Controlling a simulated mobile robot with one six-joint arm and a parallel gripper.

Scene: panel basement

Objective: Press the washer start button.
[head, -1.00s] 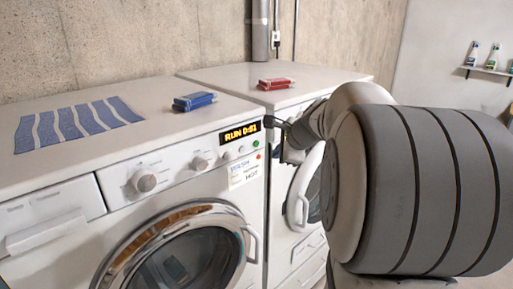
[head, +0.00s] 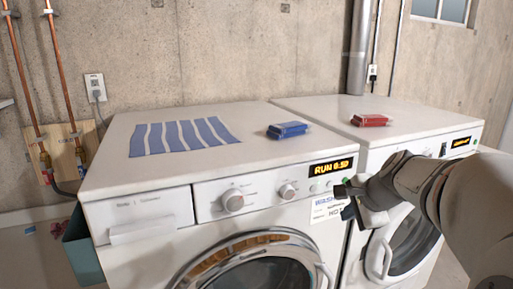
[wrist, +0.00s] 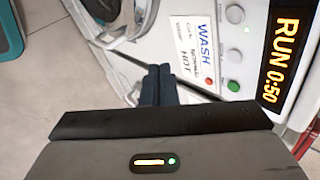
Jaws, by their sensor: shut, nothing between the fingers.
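The washer (head: 225,222) is the white front-loader on the left. Its display (head: 333,168) is lit and starts with RUN; in the wrist view the display (wrist: 282,52) reads RUN 0:50. A green button (wrist: 233,85) sits beside the display in the wrist view, with a small red button or light (wrist: 208,81) near it. My gripper (head: 341,190) is at the right end of the washer's panel in the head view. In the wrist view its shut, empty fingers (wrist: 158,72) point near the WASH label (wrist: 187,42), apart from the green button in the picture.
A second white machine (head: 410,112) with a lit display stands close on the right. A blue pack (head: 288,130) and a striped cloth (head: 180,135) lie on the washer top, a red pack (head: 370,120) on the other. A teal bin (head: 82,245) stands at left.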

